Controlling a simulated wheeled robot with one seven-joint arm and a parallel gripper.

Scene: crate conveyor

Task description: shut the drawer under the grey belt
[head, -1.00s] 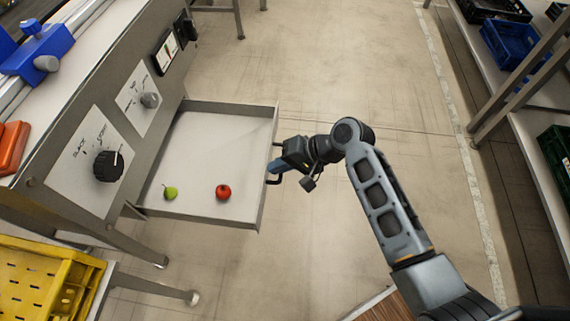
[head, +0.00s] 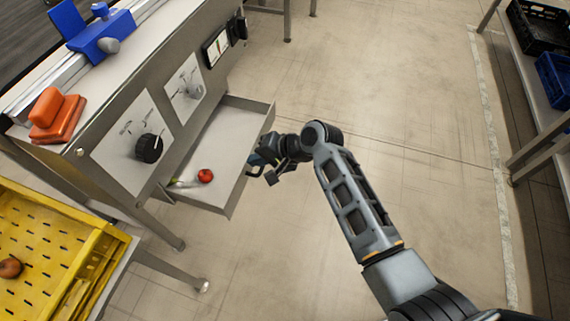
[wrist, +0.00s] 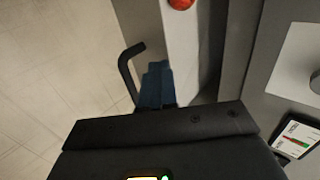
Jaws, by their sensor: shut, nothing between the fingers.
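The drawer (head: 228,138) under the belt is part-way open in the head view. My gripper (head: 254,160) is shut and empty at the outer face of the drawer front, beside the black handle (head: 256,172). In the wrist view the blue fingertips (wrist: 156,84) are together against or very close to the drawer front; exact contact cannot be told. The handle (wrist: 127,70) stands to their left. The red apple (wrist: 181,4) shows at the top edge.
The cabinet carries two dials, the nearer a black knob (head: 149,148). An orange object (head: 57,115) and a blue fixture (head: 98,38) sit on top. A yellow crate (head: 90,262) stands at lower left. Shelves with crates (head: 552,80) line the right. The floor between is clear.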

